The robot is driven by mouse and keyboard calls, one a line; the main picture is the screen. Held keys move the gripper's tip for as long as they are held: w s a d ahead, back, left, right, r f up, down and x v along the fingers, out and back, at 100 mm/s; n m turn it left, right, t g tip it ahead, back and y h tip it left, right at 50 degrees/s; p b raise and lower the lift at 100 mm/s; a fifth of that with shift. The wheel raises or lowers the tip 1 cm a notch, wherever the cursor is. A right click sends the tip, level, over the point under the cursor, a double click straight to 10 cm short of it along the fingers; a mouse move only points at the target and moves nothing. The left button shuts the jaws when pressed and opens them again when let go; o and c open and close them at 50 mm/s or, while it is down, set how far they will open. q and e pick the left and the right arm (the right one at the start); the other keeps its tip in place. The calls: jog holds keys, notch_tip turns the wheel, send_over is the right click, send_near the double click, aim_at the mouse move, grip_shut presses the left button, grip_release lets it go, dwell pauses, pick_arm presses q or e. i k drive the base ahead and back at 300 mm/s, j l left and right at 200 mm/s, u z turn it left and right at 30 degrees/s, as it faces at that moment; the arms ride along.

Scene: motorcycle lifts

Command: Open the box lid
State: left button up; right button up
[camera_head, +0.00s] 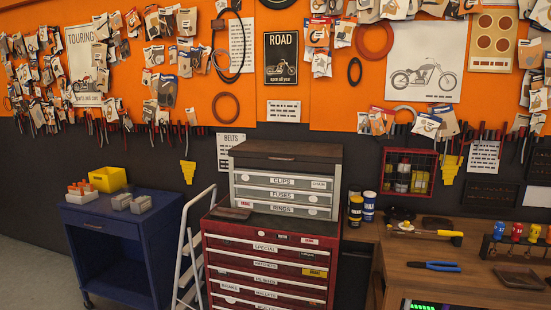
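A grey tool box (282,185) with drawers labelled CLIPS, FUSES and RINGS stands on top of a red tool chest (265,262). The grey box has a dark brown lid (288,151) on top, which looks closed, with a small latch or handle at its front edge. I cannot tell whether this is the box meant by the task. Neither of my grippers shows in the head view.
A blue cart (125,240) with a yellow bin (108,179) stands at the left. A white stepladder (188,250) leans beside the red chest. A wooden workbench (450,265) with blue-handled pliers (434,266) is at the right. Floor shows at lower left.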

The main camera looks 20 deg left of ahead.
aim_at(296, 150)
jog(key=i+j, duration=0.85)
jog(key=j, duration=0.25)
